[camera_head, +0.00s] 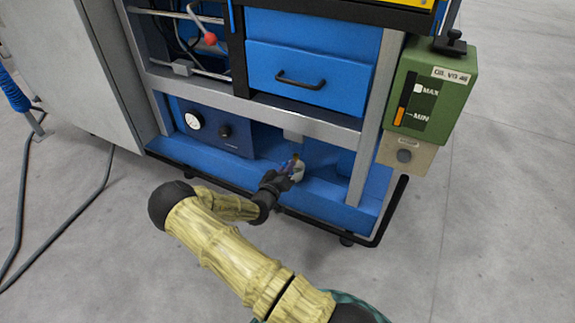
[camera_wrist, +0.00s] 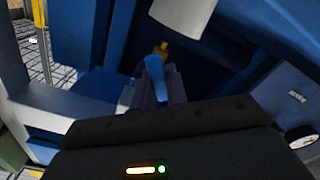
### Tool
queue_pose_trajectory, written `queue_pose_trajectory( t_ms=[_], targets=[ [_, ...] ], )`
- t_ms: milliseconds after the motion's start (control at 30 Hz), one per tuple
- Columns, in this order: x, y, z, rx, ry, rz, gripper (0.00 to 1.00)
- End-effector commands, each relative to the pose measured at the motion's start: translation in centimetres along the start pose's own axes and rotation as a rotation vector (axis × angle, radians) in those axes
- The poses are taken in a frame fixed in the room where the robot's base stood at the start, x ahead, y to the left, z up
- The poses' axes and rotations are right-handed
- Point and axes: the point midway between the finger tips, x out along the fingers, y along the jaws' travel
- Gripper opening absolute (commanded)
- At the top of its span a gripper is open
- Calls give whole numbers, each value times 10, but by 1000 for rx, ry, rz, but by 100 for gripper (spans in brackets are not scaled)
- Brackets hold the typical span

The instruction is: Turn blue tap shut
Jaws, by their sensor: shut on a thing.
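The blue tap (camera_wrist: 155,70) shows in the wrist view as a blue lever with a brass-coloured part (camera_wrist: 161,49) just beyond it. My gripper (camera_wrist: 157,97) is shut on the blue tap, with its dark fingers on either side of the lever. In the head view my gripper (camera_head: 292,171) reaches into the low bay of the blue machine, at the tap. The tap is very small there and mostly hidden by my gripper, so the lever's exact angle cannot be told.
A blue drawer (camera_head: 310,75) and grey frame rail (camera_head: 255,112) are above my gripper. A gauge (camera_head: 194,120) is on the blue panel to the left. A green oil box (camera_head: 433,95) hangs at right. A grey cylinder (camera_wrist: 183,15) hangs close above the tap. Floor in front is mostly clear.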

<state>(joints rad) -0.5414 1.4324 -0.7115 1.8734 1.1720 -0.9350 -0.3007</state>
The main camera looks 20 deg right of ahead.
Motion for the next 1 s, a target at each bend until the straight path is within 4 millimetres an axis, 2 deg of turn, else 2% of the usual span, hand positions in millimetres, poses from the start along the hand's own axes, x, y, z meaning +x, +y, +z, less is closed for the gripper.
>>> queue_pose_trajectory(
  t_ms=[700,1000],
  targets=[
    [-1,-4,4,-675,-6,-3,0],
    [-1,-5,5,-872,-6,-5,0]
  ],
)
